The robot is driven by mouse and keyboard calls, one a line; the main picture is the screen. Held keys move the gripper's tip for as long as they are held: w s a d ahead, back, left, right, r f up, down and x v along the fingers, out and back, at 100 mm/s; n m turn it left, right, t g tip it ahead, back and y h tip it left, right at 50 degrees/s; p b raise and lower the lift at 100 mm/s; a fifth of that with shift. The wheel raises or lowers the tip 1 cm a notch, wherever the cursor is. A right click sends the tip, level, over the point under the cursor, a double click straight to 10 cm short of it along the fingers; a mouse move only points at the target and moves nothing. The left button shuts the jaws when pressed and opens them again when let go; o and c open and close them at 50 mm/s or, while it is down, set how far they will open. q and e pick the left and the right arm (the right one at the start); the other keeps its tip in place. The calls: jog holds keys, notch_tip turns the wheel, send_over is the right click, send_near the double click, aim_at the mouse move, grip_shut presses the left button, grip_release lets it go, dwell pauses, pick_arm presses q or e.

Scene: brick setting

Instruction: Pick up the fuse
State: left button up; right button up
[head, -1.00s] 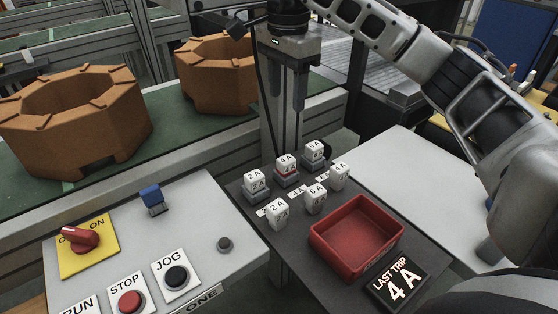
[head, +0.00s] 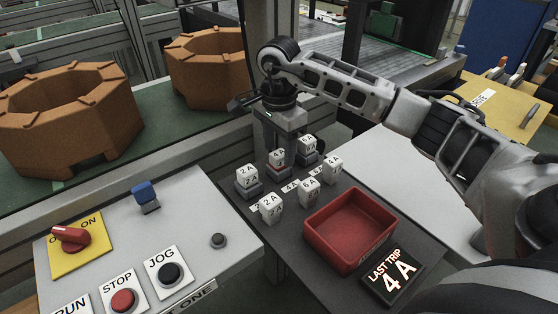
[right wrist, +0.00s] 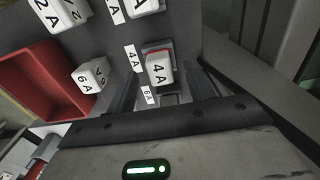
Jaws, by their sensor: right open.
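Small white fuse blocks stand on a dark panel. In the back row, a 4 A fuse with red at its foot (head: 276,158) sits in the middle socket, between a 2 A fuse (head: 247,176) and another fuse (head: 307,144). In front stand a loose 2 A (head: 270,208), a 6 A (head: 309,190) and a 4 A (head: 333,168). My right gripper (head: 284,138) is open, pointing down just above the back row. In the right wrist view, the red-marked 4 A fuse (right wrist: 158,69) shows between the fingers, with no grip on it. My left gripper is out of view.
A red tray (head: 314,238) lies right of the fuses, beside a display (head: 393,278) reading LAST TRIP 4 A. A control panel (head: 195,235) with a red knob and buttons is at left. Brown octagonal parts (head: 70,125) stand behind on the green conveyor.

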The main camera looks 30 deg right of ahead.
jog(key=shift+f, duration=0.3)
grip_shut()
jog(key=shift+r, duration=0.2)
